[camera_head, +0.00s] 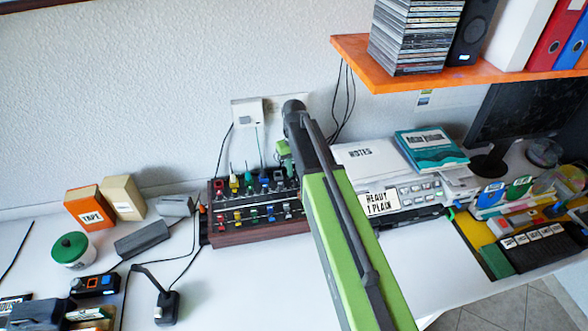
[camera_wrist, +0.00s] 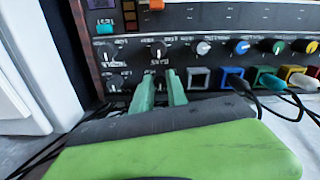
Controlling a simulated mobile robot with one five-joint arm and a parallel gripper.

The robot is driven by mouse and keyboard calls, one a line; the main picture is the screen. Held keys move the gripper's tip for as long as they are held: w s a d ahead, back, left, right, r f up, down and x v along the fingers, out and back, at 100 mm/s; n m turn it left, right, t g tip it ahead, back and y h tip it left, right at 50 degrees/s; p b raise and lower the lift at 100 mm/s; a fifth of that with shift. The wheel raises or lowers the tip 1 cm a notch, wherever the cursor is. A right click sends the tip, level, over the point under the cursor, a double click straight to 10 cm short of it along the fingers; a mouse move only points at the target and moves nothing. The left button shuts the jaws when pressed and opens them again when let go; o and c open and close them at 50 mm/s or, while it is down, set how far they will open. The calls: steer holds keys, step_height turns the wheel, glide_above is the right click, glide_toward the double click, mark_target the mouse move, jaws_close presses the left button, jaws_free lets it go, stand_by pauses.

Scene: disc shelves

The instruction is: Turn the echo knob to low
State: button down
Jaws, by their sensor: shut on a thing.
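The mixer panel (camera_head: 240,239) is a dark box with wooden trim and rows of coloured knobs on the white desk. In the wrist view, its face fills the top, with small dark knobs carrying white marks at the left. My gripper (camera_wrist: 161,78) has its two green fingers against the lower knob row, shut on a small dark knob largely hidden between them. Another dark knob (camera_wrist: 158,50) sits just above the fingertips, and one more (camera_wrist: 105,53) is to its left. The labels are too blurred to tell which is echo. In the head view my arm hides the fingertips.
Coloured-cap knobs (camera_wrist: 238,47) and plugged cables (camera_wrist: 270,82) crowd the panel right of my fingers. In the head view an orange shelf (camera_head: 350,50) hangs at upper right. Boxes (camera_head: 90,207) and a green-lidded jar (camera_head: 70,250) stand left.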

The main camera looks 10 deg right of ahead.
mark_target(294, 171)
steer(key=shift+d+n, duration=0.1)
steer(key=shift+n, duration=2.8)
steer(key=c, duration=1.3)
jaws_free()
steer(key=shift+w, duration=0.1)
steer(key=m, duration=0.5)
steer(key=shift+m, duration=0.6)
step_height(294, 171, up, 17)
steer(key=p, duration=1.7)
steer(key=shift+r, duration=0.2)
